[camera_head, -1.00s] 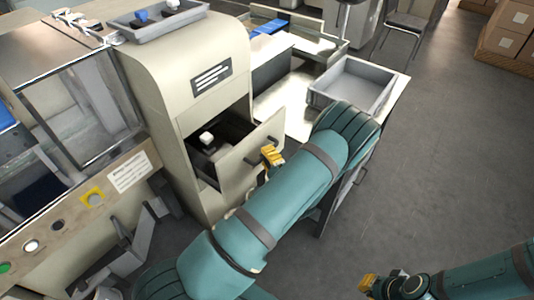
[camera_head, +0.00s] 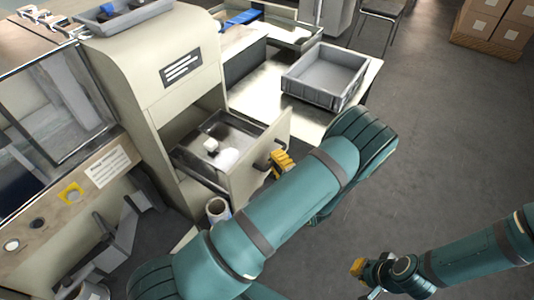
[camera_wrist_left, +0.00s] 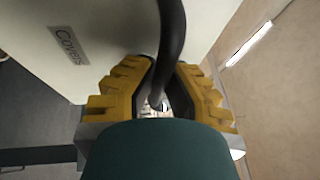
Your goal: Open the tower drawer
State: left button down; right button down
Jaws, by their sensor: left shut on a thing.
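The tower (camera_head: 165,70) is a cream cabinet with a dark label. Its drawer (camera_head: 240,172) stands pulled well out, with white items (camera_head: 226,158) inside. My left gripper (camera_head: 284,163) is at the dark handle (camera_head: 265,161) on the drawer's front. In the left wrist view the yellow fingers (camera_wrist_left: 158,95) are shut around the black handle bar (camera_wrist_left: 171,40), and the drawer front (camera_wrist_left: 95,40) reads "Covers". My right gripper (camera_head: 362,280) hangs over the floor at the lower right, away from the drawer; its jaw opening is too small to tell.
A grey crate (camera_head: 322,78) sits on the table behind the drawer. A tray (camera_head: 125,18) rests on top of the tower. A machine with a control panel (camera_head: 75,195) stands at the left. The floor (camera_head: 440,130) at the right is clear.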

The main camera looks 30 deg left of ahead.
pick_arm(q)
jog(key=shift+d, duration=0.4)
jog(key=c, duration=1)
grip_release()
jog(key=v, duration=1.2)
